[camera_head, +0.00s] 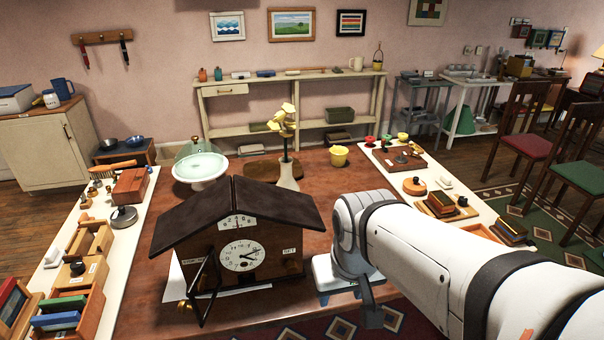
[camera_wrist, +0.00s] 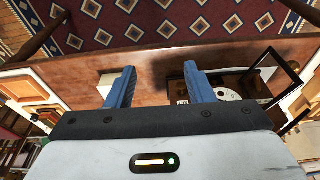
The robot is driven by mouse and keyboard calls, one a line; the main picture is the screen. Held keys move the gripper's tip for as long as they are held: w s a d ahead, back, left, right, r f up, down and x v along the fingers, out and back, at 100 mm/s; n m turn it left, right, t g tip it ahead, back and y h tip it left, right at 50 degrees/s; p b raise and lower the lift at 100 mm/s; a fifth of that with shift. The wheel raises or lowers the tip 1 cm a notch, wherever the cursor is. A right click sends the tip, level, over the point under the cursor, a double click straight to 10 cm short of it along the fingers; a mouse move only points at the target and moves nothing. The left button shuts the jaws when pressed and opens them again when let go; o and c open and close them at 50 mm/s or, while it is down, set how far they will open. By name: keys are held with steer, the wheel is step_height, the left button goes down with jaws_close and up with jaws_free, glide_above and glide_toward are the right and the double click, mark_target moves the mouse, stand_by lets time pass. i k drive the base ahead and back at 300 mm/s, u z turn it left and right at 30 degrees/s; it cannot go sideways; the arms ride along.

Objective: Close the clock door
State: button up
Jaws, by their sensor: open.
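The house-shaped wooden clock (camera_head: 243,232) stands on the brown table, with a dark pitched roof and a white dial (camera_head: 241,256). Its dark-framed door (camera_head: 203,292) is hinged at the dial's left side and stands swung open toward the front, seen nearly edge-on. A brass knob (camera_head: 185,305) is at its outer side. In the wrist view the dial (camera_wrist: 228,95) and the open door frame (camera_wrist: 284,66) are at the right. My gripper (camera_wrist: 159,76) is open and empty, its blue fingers apart from clock and door.
A white cake stand (camera_head: 201,167), a yellow cup (camera_head: 339,156) and a stand with yellow pieces (camera_head: 285,125) are behind the clock. Long white boards with small items flank the table.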

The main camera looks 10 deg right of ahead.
mark_target(184, 306)
steer(key=z, duration=2.6)
steer(key=k, duration=2.1)
steer(key=u, duration=1.6)
steer(key=i, duration=0.95)
